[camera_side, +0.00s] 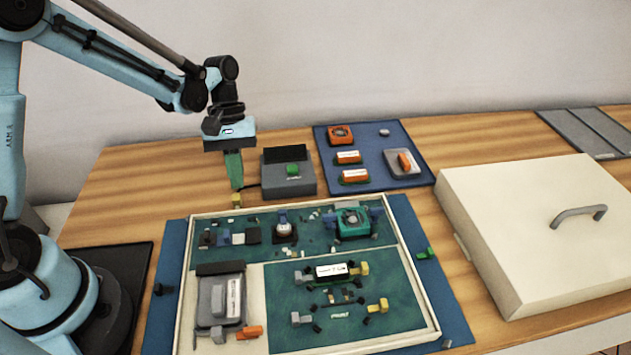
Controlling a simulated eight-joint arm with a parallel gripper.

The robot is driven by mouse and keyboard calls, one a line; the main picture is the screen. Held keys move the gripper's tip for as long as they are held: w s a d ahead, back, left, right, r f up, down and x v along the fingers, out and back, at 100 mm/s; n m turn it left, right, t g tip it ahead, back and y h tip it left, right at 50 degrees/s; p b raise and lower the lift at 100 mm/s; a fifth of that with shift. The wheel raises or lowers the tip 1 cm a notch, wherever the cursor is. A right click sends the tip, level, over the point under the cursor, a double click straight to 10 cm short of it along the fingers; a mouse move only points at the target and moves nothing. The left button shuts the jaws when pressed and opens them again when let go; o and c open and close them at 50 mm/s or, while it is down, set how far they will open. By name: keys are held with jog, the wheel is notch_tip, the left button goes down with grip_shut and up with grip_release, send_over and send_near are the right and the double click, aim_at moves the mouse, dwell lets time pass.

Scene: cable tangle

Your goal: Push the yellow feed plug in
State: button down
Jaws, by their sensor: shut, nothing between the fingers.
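A small yellow plug (237,201) stands at the far left edge of the framed board (200,213). I take it as the feed plug. My gripper (236,187) points down directly above it, with its green fingers shut and empty. The fingertips look close to the plug's top; I cannot tell whether they touch it. How deep the plug sits is too small to tell. A short dark cable (250,186) runs near the fingertips to a grey box (288,181) with a green button.
The board carries a fan unit (353,222), a white-labelled block (331,273), several small connectors and a grey drive-like box (220,302). A blue mat (383,133) with orange parts lies behind. A large cream lidded case (520,215) stands at right.

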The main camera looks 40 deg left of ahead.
jog(key=shift+s+d, duration=0.75)
jog(key=shift+d, duration=0.05)
jog(key=shift+a, duration=0.1)
jog(key=w+a, duration=0.3)
jog(key=shift+r, duration=0.2)
jog(key=w+a+v, duration=0.1)
jog(key=v, duration=0.9)
jog(key=x, duration=1)
jog(key=shift+s+d+f, duration=0.15)
jog(key=shift+d+f, duration=0.05)
jog(key=shift+s+d, duration=1.45)
jog(key=shift+s, duration=0.05)
